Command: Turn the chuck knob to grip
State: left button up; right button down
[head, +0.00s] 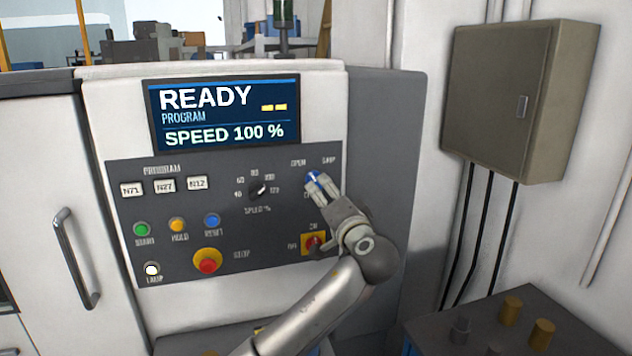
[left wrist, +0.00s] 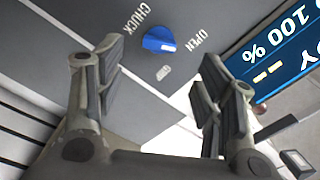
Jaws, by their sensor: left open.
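The blue chuck knob (head: 313,178) is at the upper right of the dark control panel, below the labels "OPEN" and one that is blurred, likely "GRIP". My left gripper (head: 317,187) is at the knob, its fingers reaching up to it and partly covering it. In the left wrist view the knob (left wrist: 158,40) shows between the two open fingers, slightly beyond their tips, with "CHUCK" and "OPEN" printed beside it. A pale mark on the knob seems to face the "OPEN" side. My right gripper is not in view.
The speed dial (head: 257,191) is left of the knob. A red switch on a yellow plate (head: 314,243) is close beneath my left wrist. The red stop button (head: 207,262) is lower left. The display (head: 225,115) reads READY, SPEED 100 %. A wall box (head: 500,95) stands right.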

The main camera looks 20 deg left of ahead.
aim_at(317, 184)
pick_arm(q)
jog(key=p+x, duration=0.2)
jog(key=x, duration=0.5)
jog(key=shift+r+p, duration=0.1)
jog(key=shift+p, duration=0.2)
jog(key=shift+w+a, duration=0.3)
jog(key=shift+w, duration=0.15)
jog(key=shift+w+a, duration=0.1)
jog(key=shift+a, duration=0.05)
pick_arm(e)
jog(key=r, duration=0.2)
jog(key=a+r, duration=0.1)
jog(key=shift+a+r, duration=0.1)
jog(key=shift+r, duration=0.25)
pick_arm(q)
jog(key=c, duration=0.9)
jog(key=shift+c, duration=0.7)
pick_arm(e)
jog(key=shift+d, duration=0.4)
